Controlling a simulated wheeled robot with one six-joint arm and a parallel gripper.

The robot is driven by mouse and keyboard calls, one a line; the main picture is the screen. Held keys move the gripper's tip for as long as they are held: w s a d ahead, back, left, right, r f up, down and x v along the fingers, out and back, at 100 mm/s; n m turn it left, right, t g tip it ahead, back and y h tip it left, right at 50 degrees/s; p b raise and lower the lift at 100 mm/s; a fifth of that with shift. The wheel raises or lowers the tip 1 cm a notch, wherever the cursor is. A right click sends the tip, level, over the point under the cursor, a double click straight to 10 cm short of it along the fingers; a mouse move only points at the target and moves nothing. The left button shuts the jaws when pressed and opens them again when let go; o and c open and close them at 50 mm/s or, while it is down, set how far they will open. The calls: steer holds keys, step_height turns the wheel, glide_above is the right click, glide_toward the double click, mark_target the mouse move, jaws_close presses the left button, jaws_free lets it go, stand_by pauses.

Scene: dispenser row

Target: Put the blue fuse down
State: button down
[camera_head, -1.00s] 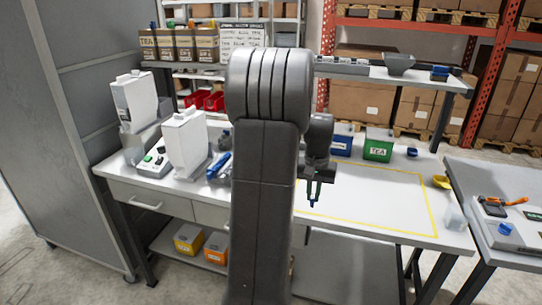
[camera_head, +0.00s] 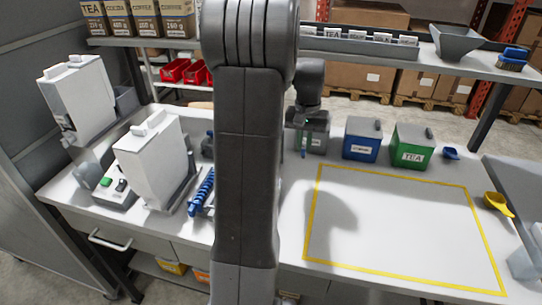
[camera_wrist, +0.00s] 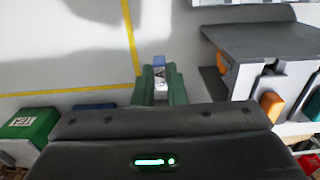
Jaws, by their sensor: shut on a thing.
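My gripper (camera_head: 304,138) is over the white workbench (camera_head: 390,205), left of the blue bin and in front of a grey bin at the back. In the wrist view, its green fingers (camera_wrist: 160,84) are shut on the small blue fuse (camera_wrist: 159,61), whose blue end and pale middle show between them. The fuse is held apart from the bench top, as far as I can see. My arm hides part of the bench middle. A yellow outlined area (camera_head: 313,215) lies on the bench to the right, empty.
The blue bin (camera_head: 362,140) and green TEA bin (camera_head: 413,147) stand at the back. White dispensers (camera_head: 150,160) and a blue coiled item (camera_head: 203,190) are at the left. A yellow scoop (camera_head: 497,204) lies at the right. A shelf (camera_head: 390,58) runs above the back.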

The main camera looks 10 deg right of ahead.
steer(key=shift+w+f, duration=0.2)
steer(key=shift+f, duration=0.05)
step_height(320, 180, down, 10)
steer(key=shift+r+p, duration=0.25)
steer(key=shift+p, duration=0.35)
steer(key=c, duration=1.9)
jaws_free()
steer(key=shift+f, duration=0.15)
steer(key=o, duration=0.4)
